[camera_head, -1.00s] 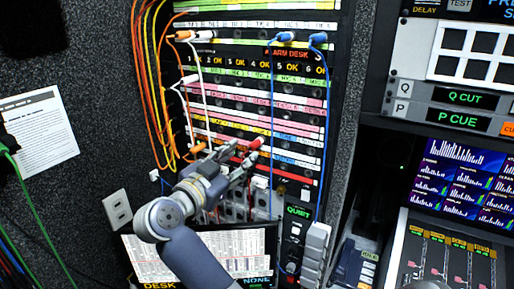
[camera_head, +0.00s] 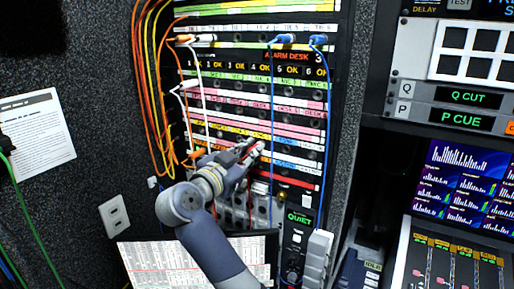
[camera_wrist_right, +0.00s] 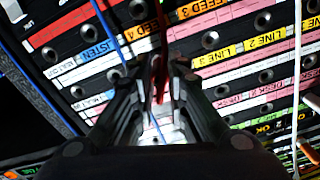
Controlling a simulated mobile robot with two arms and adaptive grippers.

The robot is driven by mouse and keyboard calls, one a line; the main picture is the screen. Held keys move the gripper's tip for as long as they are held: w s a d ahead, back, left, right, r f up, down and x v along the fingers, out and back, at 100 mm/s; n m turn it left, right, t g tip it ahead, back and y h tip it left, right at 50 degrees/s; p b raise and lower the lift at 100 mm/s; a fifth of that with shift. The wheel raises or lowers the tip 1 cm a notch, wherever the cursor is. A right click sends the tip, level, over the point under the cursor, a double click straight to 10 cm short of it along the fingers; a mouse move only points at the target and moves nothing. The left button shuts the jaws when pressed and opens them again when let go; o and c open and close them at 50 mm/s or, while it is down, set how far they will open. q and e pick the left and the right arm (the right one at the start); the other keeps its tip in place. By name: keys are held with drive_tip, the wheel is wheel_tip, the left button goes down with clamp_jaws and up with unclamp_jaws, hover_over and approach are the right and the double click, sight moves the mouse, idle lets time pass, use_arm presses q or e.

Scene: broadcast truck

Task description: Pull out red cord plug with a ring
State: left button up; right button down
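The rack panel (camera_head: 290,180) holds rows of labelled jack holes. A red plug (camera_head: 257,149) with a pale band sits low on the panel in the head view, with a red cord below it. My right gripper (camera_head: 249,149) is at this plug, its two fingers pointing at the panel. In the right wrist view, my right gripper (camera_wrist_right: 158,68) has its fingers apart, with the red plug and cord (camera_wrist_right: 158,80) between them. Some gap seems to remain beside the red; firm contact cannot be made out. The plug's tip is hidden. My left gripper is not in view.
Blue cords (camera_head: 272,110) hang to the right of the plug; one blue cord (camera_wrist_right: 108,30) passes close by the fingers. White (camera_head: 203,90) and orange cords (camera_head: 146,100) hang at left.

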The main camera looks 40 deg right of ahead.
idle(0.5)
drive_tip(key=shift+a+f, duration=0.1)
drive_tip(key=shift+p+v, duration=0.7)
drive_tip(key=shift+v, duration=0.7)
idle(0.8)
drive_tip(key=shift+a, duration=0.1)
drive_tip(key=shift+p+v, duration=1.2)
drive_tip(key=shift+v, duration=0.5)
drive_tip(key=p+v, duration=0.2)
drive_tip(key=v, duration=0.1)
drive_tip(key=shift+s, duration=0.1)
